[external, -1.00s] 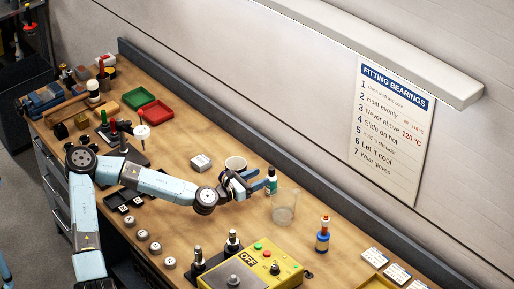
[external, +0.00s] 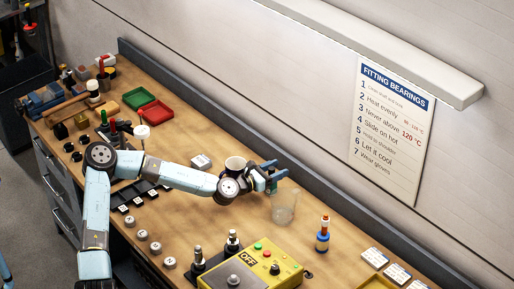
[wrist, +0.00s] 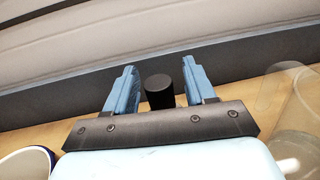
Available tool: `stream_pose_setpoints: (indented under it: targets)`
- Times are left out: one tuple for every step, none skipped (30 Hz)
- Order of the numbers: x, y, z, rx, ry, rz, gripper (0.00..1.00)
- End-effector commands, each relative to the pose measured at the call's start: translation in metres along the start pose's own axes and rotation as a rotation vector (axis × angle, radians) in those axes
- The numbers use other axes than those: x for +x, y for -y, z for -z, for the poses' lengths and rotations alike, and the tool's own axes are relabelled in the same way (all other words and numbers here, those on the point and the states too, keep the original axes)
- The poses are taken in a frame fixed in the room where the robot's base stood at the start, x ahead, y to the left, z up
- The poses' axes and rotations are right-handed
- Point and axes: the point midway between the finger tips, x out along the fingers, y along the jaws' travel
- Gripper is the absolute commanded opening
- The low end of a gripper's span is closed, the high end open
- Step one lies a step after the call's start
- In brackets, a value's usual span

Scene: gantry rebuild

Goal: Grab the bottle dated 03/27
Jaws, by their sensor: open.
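A small teal bottle with a black cap stands on the workbench beside a clear glass (external: 284,208). Its black cap (wrist: 158,91) shows between my two fingers in the wrist view. My gripper (external: 273,173) is open around the bottle's upper part, with visible gaps beside the cap. My fingers hide much of the bottle in the external view. A second bottle (external: 322,238), blue with a red top, stands farther right. No date can be read on either bottle.
A white mug (external: 235,165) stands just left of my gripper; its rim also shows at the wrist view's lower left. The glass is close on the right. A yellow control box (external: 262,268) sits in front. The grey back ledge (wrist: 250,58) runs behind the bottle.

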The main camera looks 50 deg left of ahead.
Motion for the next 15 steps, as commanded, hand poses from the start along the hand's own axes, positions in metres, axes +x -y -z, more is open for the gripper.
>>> stream_pose_setpoints:
  targets:
    - [-0.0001,0.0000,-0.0001,0.000,0.000,0.000,0.55]
    - [-0.0001,0.0001,-0.0001,0.000,0.000,0.000,0.54]
    - [-0.0001,0.0001,-0.0001,0.000,0.000,0.000,0.50]
    - [-0.0002,0.0001,-0.0001,0.000,0.000,0.000,0.47]
    - [-0.0002,0.0001,-0.0001,0.000,0.000,0.000,0.44]
    - [-0.0002,0.0001,-0.0002,0.000,0.000,0.000,0.40]
    - [-0.0002,0.0001,-0.0001,0.000,0.000,0.000,0.37]
    - [-0.0002,0.0001,-0.0002,0.000,0.000,0.000,0.35]
    - [-0.0002,0.0001,-0.0002,0.000,0.000,0.000,0.31]
    - [-0.0002,0.0001,-0.0001,0.000,0.000,0.000,0.28]
    - [-0.0002,0.0001,-0.0002,0.000,0.000,0.000,0.25]
    - [-0.0002,0.0001,-0.0002,0.000,0.000,0.000,0.21]
    - [-0.0002,0.0001,-0.0002,0.000,0.000,0.000,0.18]
    - [-0.0002,0.0001,-0.0002,0.000,0.000,0.000,0.15]
    - [-0.0002,0.0001,-0.0002,0.000,0.000,0.000,0.12]
